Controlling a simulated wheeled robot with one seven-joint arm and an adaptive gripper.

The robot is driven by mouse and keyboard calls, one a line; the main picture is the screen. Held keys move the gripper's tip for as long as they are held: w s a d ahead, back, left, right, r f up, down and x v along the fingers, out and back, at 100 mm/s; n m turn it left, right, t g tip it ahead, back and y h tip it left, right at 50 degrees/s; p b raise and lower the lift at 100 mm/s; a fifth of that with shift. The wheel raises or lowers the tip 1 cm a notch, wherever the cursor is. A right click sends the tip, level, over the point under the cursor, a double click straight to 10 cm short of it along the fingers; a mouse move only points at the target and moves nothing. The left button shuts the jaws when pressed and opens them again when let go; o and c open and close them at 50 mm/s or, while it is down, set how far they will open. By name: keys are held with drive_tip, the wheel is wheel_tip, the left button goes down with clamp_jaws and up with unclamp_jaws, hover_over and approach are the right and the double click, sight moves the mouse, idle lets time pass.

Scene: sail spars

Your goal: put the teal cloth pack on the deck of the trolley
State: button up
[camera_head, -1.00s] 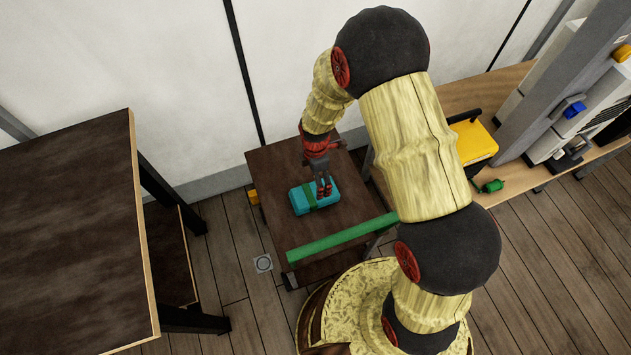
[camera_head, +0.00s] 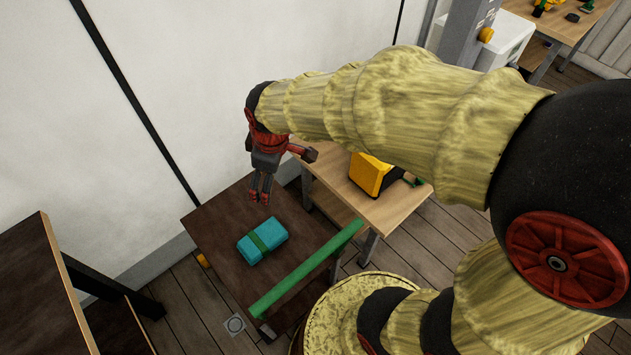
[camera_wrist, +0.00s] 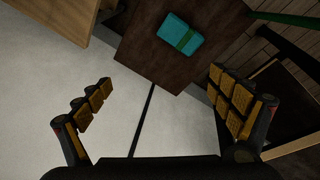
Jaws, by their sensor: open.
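The teal cloth pack (camera_head: 256,247), with a darker green band across it, lies flat on the dark brown deck of the trolley (camera_head: 215,225). The trolley has a green bar handle (camera_head: 305,270) along one side. My gripper (camera_head: 261,198) is raised above the deck toward the wall side, apart from the pack. In the wrist view my gripper (camera_wrist: 162,105) has its fingers wide apart with nothing between them. The pack also shows in the wrist view (camera_wrist: 172,32), lying on the deck beyond the fingers.
A dark brown table (camera_head: 40,290) stands at the left. A light wooden bench (camera_head: 375,210) with a yellow and black item (camera_head: 369,174) is right behind the trolley. The white wall (camera_head: 200,80) runs close behind.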

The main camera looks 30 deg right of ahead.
drive_tip(key=s+d+r+m+t, duration=0.2)
drive_tip(key=s+d+r+m, duration=0.2)
drive_tip(key=s+r+m, duration=0.5)
drive_tip(key=s+r, duration=0.2)
drive_tip(key=s, duration=0.4)
drive_tip(key=shift+r+t, duration=0.3)
drive_tip(key=shift+c, duration=0.6)
